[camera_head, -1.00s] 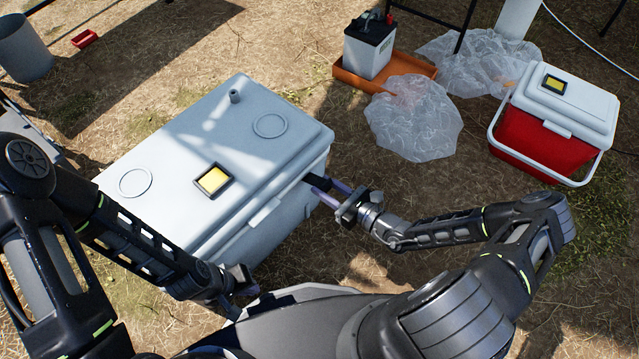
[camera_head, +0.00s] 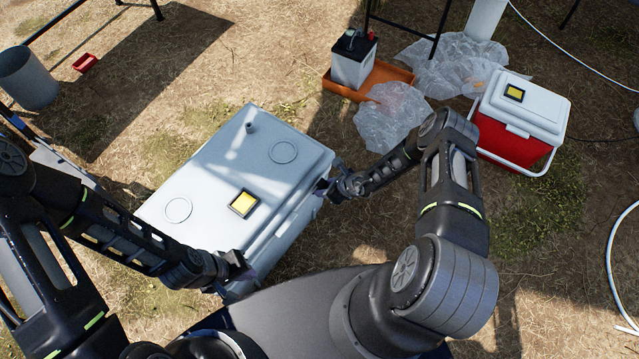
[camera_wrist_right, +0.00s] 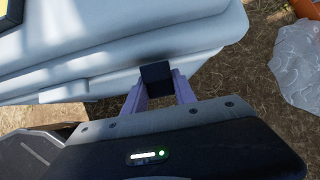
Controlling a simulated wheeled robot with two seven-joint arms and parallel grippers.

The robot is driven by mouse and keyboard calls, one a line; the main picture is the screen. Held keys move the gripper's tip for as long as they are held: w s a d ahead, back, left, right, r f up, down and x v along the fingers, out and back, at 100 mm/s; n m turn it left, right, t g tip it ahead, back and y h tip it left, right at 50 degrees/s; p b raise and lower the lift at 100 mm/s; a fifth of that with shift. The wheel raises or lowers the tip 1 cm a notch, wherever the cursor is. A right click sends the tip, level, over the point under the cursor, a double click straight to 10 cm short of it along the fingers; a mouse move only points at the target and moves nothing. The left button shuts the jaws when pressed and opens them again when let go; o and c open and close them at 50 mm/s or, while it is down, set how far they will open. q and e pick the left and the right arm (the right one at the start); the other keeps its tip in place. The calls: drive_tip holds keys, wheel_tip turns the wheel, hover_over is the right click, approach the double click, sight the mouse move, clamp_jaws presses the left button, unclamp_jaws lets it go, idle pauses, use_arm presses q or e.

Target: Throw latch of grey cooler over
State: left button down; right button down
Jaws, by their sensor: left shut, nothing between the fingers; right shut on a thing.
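The grey cooler (camera_head: 215,160) stands on the ground left of centre with its lid down. A yellow-and-black label (camera_head: 243,204) is on the lid. My right gripper (camera_head: 326,187) is at the cooler's right side, just under the lid rim. In the right wrist view its purple fingers (camera_wrist_right: 160,88) are shut on a black latch (camera_wrist_right: 156,73) against the cooler's side. The latch is mostly hidden by the gripper in the head view. My left gripper (camera_head: 243,268) is shut and empty by the cooler's front edge, left of the latch.
A red cooler (camera_head: 507,139) with a white lid stands at the right. Clear plastic bags (camera_head: 392,113) and an orange tray (camera_head: 378,78) with a battery (camera_head: 353,60) are behind my right arm. A grey bucket (camera_head: 27,80) is at the far left.

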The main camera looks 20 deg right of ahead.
drive_tip(key=shift+w+a+r+g+h+p, duration=0.3)
drive_tip(key=shift+w+r+g+h+p, duration=0.15)
drive_tip(key=shift+g+p, duration=0.15)
use_arm(q)
drive_tip(key=shift+w+p+v, duration=0.15)
drive_tip(key=shift+p+v, duration=0.05)
drive_tip(key=shift+v, duration=0.55)
drive_tip(key=shift+w+p+v, duration=0.15)
drive_tip(key=shift+v, duration=0.55)
use_arm(e)
drive_tip(key=shift+w+a+g+h, duration=0.1)
drive_tip(key=shift+w+g+h, duration=0.1)
drive_tip(key=shift+g+h, duration=0.3)
use_arm(q)
drive_tip(key=shift+d+r, duration=0.1)
drive_tip(key=shift+d, duration=0.05)
use_arm(e)
drive_tip(key=shift+f, duration=0.1)
drive_tip(key=c, duration=1)
unclamp_jaws()
drive_tip(key=p+v, duration=0.1)
drive_tip(key=v, duration=0.6)
drive_tip(key=shift+r, duration=0.4)
use_arm(q)
drive_tip(key=shift+r, duration=0.7)
